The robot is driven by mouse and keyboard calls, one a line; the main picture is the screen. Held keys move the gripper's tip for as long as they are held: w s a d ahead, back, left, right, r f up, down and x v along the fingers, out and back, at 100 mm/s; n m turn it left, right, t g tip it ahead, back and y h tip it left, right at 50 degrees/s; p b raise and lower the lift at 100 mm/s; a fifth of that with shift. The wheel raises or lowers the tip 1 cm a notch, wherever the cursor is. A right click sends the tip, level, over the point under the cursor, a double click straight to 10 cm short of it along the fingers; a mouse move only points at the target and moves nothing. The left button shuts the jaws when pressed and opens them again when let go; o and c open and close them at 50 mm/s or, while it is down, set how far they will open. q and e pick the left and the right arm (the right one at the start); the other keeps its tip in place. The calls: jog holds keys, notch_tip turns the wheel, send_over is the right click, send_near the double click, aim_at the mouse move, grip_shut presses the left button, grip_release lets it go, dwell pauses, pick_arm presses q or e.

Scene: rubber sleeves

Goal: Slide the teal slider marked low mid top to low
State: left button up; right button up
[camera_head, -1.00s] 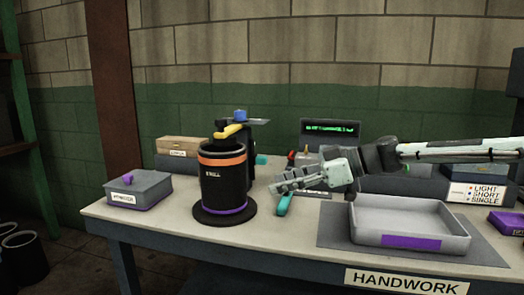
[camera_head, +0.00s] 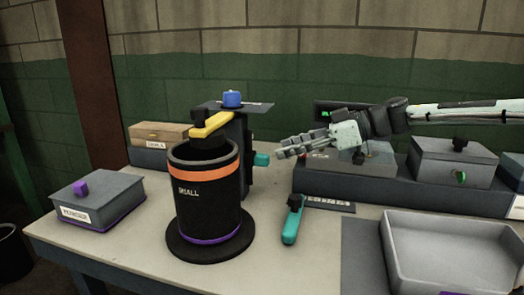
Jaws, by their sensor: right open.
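A small teal block (camera_head: 261,159) sticks out from the right side of the dark upright post (camera_head: 241,135) behind the black canister; I take it to be the slider. Its low, mid and top marks cannot be read here. My right gripper (camera_head: 283,148) comes in from the right and is open and empty. In the picture its fingertips are just right of the teal block and slightly above it; I cannot tell whether they touch. A separate teal handle (camera_head: 291,222) with a black end lies on the table below the gripper. My left gripper is not in view.
The black canister (camera_head: 207,205) with orange and purple bands stands left of the gripper, with a yellow lever (camera_head: 212,125) and blue knob (camera_head: 232,98) above. A grey lidded box (camera_head: 97,198) is at left. A grey tray (camera_head: 400,258) and a long dark rack (camera_head: 400,187) lie right.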

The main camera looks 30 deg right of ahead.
aim_at(262, 155)
jog(key=x, duration=0.3)
jog(key=shift+s+a+f, duration=0.1)
jog(key=shift+a+f, duration=0.05)
jog(key=shift+a, duration=0.05)
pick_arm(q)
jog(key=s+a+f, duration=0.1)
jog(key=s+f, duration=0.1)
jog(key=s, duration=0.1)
pick_arm(e)
jog(key=shift+w+a+f, duration=0.15)
jog(key=shift+w+a, duration=0.05)
jog(key=shift+w, duration=0.05)
jog(key=b+x, duration=0.1)
jog(key=x, duration=0.1)
jog(key=shift+w+a+f, duration=0.1)
jog(key=shift+w+f, duration=0.05)
jog(key=shift+w, duration=0.1)
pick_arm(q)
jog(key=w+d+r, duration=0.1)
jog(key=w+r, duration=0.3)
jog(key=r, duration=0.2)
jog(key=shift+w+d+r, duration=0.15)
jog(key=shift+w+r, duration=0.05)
pick_arm(e)
jog(key=shift+w+a, duration=0.4)
jog(key=shift+w, duration=0.05)
grip_shut()
